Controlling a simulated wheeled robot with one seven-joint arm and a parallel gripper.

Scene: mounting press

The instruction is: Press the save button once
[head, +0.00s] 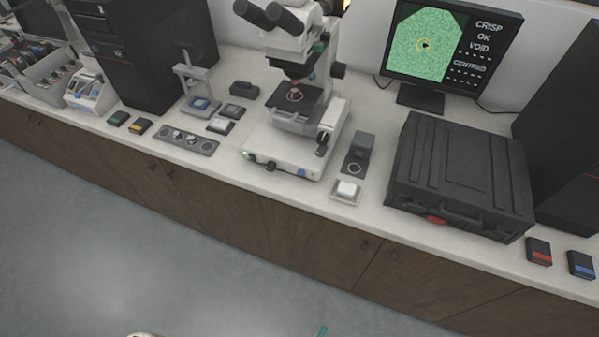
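No label reading "save" can be made out on any button. A smaller white-topped block (220,125) lies left of the microscope. Red (538,251) and blue (580,264) marked dark blocks sit at the far right, and green (118,118) and yellow (139,126) ones at the left. The monitor (450,50) shows a green speckled image and the words CRISP, OK, VOID and CENTRED. My gripper is not clearly in view; only slivers show at the bottom edge.
A large black case (460,180) stands right of the white button. A small dark device with a round knob (357,155) stands just behind the button. A grey knob panel (186,141) lies to the left. The floor (150,250) before the counter is clear.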

